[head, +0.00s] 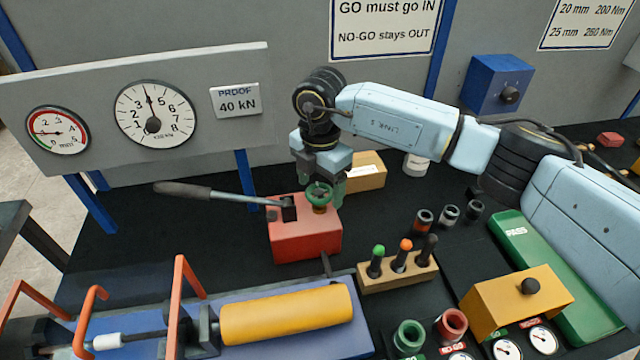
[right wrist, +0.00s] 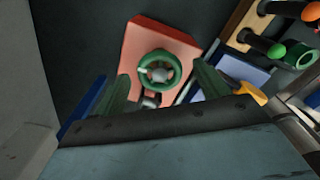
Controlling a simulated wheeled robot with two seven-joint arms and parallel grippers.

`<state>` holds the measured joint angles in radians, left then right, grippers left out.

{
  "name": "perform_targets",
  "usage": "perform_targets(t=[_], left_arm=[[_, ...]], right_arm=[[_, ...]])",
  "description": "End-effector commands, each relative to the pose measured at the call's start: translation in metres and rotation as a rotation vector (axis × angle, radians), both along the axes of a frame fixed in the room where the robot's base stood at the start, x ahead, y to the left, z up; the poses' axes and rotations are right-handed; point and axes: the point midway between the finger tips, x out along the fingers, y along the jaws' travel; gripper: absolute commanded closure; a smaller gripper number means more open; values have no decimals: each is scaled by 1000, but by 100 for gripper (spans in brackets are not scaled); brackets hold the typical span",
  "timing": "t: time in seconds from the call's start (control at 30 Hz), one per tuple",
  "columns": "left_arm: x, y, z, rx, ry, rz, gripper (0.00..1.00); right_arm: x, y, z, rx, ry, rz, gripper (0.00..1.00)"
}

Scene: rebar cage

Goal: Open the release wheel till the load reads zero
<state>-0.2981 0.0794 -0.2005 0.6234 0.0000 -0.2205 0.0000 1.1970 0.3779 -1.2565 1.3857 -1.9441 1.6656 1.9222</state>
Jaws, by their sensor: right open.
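The green release wheel (head: 319,194) sits on top of the red pump block (head: 305,240). The wheel also shows in the right wrist view (right wrist: 160,70), lying between and just beyond my finger ends. My right gripper (head: 318,184) is open and points down over the wheel, its green fingers on either side. I cannot tell whether a finger touches the rim. The large load dial (head: 155,114), marked x10 kN, has its needle near 4. My left gripper is out of view.
A grey pump lever (head: 210,193) reaches left from the block. A yellow cylinder (head: 287,312) lies in front, by orange bars (head: 180,290). A wooden holder (head: 398,272) with plugs stands to the right. A cardboard box (head: 367,172) is behind my gripper. A sign (head: 236,100) reads PROOF 40 kN.

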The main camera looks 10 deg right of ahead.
Motion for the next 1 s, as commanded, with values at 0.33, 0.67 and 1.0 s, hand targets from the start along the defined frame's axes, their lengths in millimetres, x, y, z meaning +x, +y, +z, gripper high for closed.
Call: perform_targets(t=[0.33, 0.67, 1.0], left_arm=[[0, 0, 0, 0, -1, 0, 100], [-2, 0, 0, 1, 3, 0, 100], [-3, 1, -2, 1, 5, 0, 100]], right_arm=[[0, 0, -8, 0, 0, 1, 27], [0, 0, -7, 0, 0, 1, 63], [0, 0, -7, 0, 0, 30, 71]])
